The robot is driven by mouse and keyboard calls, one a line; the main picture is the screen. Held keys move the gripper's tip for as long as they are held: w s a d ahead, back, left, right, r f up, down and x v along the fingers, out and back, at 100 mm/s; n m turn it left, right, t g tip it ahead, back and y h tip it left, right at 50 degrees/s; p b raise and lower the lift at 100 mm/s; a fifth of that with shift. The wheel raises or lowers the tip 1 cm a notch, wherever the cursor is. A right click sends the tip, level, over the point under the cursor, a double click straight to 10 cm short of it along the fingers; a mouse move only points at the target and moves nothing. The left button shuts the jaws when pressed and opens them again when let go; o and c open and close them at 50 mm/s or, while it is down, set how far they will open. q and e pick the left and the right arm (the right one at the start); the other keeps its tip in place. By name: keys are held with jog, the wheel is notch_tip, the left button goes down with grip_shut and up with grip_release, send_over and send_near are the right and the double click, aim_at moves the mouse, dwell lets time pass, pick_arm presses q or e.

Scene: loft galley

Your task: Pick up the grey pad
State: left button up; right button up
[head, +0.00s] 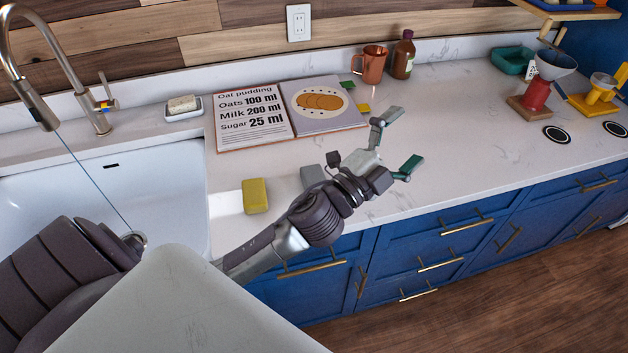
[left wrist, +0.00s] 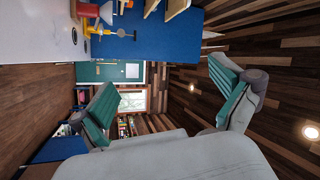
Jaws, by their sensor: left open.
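The grey pad (head: 312,177) lies on the white counter in the head view, right of the yellow sponge (head: 255,196). My left forearm and wrist cover part of the pad's lower right side. My left gripper (head: 402,140) is open and empty, above the counter to the right of the pad, with its fingers pointing right, away from the pad. In the left wrist view, its two green-lined fingers (left wrist: 170,100) are spread wide with nothing between them, and the pad is not in that view. My right gripper is not in view.
A recipe book (head: 262,140) lies open behind the pad. A copper mug (head: 371,65) and brown bottle (head: 403,55) stand behind it. The sink (head: 150,175) is at left with its faucet (head: 90,110). The counter right of my gripper is largely clear (head: 470,130).

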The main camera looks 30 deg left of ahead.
pick_arm(q)
jog(key=s+d+r+m+g+h, duration=0.1)
jog(key=d+r+m+g+h, duration=0.3)
jog(key=d+m+g+h, duration=0.75)
jog(key=m+g+y+p, duration=0.2)
jog(key=m+g+y, duration=0.7)
jog(key=m+y, duration=0.85)
send_over(316, 176)
jog(key=shift+n, duration=0.5)
jog(key=f, duration=2)
jog(key=shift+d, duration=0.2)
jog(key=shift+f, duration=0.3)
jog(key=shift+f+p, duration=0.5)
jog(key=shift+p, duration=0.15)
notch_tip(316, 176, down, 4)
jog(key=shift+a+r+p, duration=0.15)
jog(key=shift+p, duration=0.8)
jog(key=shift+f, duration=0.45)
